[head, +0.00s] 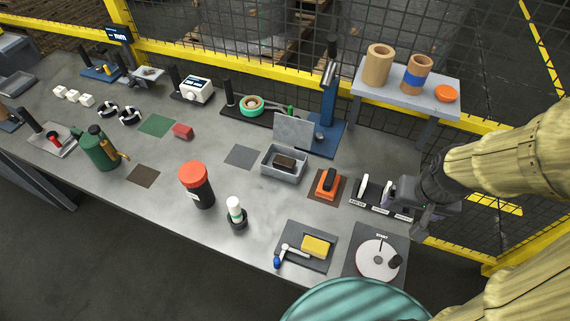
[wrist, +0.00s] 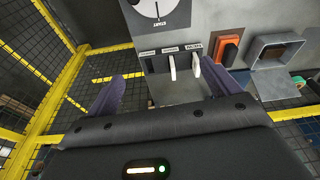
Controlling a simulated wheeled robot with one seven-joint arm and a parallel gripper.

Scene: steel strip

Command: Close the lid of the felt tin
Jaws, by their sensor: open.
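The felt tin (head: 266,172) is a grey open box near the middle right of the bench in the head view. Its flat lid (head: 294,130) stands up at the back edge, open. A dark block, probably the felt, lies inside. My gripper (head: 396,192) is at the right end of the bench, over the switch panel, well to the right of the tin. In the wrist view my gripper (wrist: 172,88) has its fingers spread wide with nothing held between them.
The switch panel (wrist: 172,62) with upright levers lies by my fingers. An orange-and-black device (head: 328,184) sits between panel and tin. A blue post stand (head: 327,105) rises behind the tin. A dial plate (head: 378,258) and yellow-block plate (head: 318,246) lie in front.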

